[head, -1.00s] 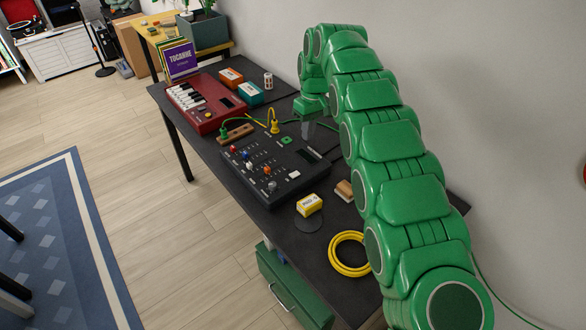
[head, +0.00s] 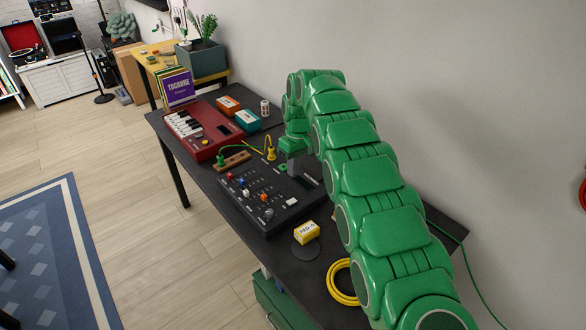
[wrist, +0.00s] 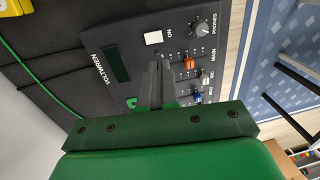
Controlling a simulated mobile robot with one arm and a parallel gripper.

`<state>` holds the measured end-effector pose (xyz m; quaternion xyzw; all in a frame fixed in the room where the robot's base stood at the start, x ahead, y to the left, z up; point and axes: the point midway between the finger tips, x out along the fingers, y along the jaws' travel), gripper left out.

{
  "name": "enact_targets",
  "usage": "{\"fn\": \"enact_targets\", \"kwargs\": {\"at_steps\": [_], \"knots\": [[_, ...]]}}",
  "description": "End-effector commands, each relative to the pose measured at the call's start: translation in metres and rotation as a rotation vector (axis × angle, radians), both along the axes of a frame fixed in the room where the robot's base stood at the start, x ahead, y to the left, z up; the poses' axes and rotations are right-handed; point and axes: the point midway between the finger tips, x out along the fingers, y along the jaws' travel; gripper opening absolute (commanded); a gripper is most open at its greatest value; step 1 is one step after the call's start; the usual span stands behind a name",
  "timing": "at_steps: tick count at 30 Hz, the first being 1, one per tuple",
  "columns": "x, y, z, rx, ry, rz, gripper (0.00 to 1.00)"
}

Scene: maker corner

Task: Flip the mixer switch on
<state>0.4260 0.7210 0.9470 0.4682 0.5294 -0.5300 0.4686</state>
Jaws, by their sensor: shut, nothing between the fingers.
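The black mixer (head: 252,200) lies on the dark table, with coloured knobs and sliders. Its white square switch (head: 292,202), marked ON, is near its front right corner. In the wrist view the mixer (wrist: 140,52) fills the upper middle, and the white switch (wrist: 153,37) lies beyond my fingertips, apart from them. Whether the switch is tilted on or off is too small to tell. My gripper (head: 293,165) is over the back part of the mixer. In the wrist view my gripper's fingers (wrist: 156,68) are together and empty; contact with the mixer cannot be told.
A red keyboard (head: 200,132), a wooden block (head: 233,162) with cables and orange and teal boxes stand behind the mixer. A yellow box (head: 306,232) and a yellow cable coil (head: 341,283) are in front. The wall is close on the right.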

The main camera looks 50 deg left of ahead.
Motion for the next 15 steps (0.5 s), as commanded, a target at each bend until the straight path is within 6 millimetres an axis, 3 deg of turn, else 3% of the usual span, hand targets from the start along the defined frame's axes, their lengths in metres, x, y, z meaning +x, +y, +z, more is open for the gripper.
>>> {"fn": "enact_targets", "kwargs": {"at_steps": [15], "knots": [[-0.011, -0.001, -0.080, -0.003, 0.002, 0.001, 0.00]]}}
